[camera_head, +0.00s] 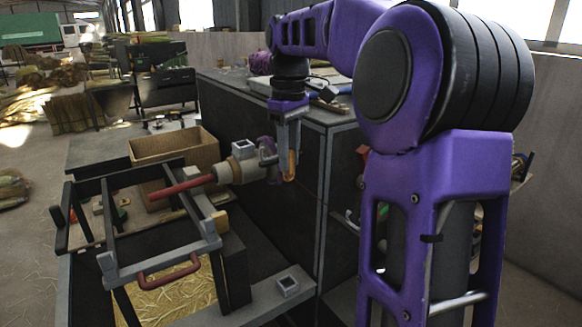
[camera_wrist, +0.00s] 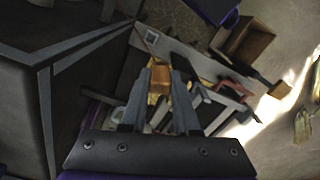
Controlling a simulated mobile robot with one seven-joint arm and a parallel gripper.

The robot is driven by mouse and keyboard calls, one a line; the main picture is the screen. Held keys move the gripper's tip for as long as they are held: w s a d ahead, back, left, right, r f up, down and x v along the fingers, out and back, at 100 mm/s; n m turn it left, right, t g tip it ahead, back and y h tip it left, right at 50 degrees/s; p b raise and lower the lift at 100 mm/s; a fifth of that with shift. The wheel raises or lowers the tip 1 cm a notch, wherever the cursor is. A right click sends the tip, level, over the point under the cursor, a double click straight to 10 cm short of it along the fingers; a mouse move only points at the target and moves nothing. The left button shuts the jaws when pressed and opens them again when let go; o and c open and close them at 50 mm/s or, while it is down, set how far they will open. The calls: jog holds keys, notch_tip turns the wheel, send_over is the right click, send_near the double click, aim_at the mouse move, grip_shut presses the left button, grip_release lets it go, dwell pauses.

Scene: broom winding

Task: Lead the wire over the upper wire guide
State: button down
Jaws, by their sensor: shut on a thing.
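My gripper (camera_head: 289,172) points down at the end of my purple arm, beside the dark cabinet. Its fingers are closed on an orange piece (camera_head: 292,163), which also shows between the fingertips in the wrist view (camera_wrist: 159,78). A thin reddish line, which looks like the wire (camera_wrist: 144,40), runs from near the fingertips up and left in the wrist view. A winding head with a pale chuck (camera_head: 240,165) and a red rod (camera_head: 185,187) is just left of the gripper. I cannot tell for sure which part is the upper wire guide.
A grey frame (camera_head: 212,240) with a red handle (camera_head: 168,275) stands at lower left, over a box of straw (camera_head: 190,293). A brown open box (camera_head: 160,151) sits behind it. Floor is open at far left.

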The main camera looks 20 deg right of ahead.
notch_tip(320, 180, up, 11)
jog(key=w+p, duration=0.1)
jog(key=p, duration=0.7)
jog(key=w+a, duration=0.5)
jog(key=w, duration=0.8)
notch_tip(320, 180, down, 8)
jog(key=b, duration=0.4)
jog(key=shift+r, duration=0.15)
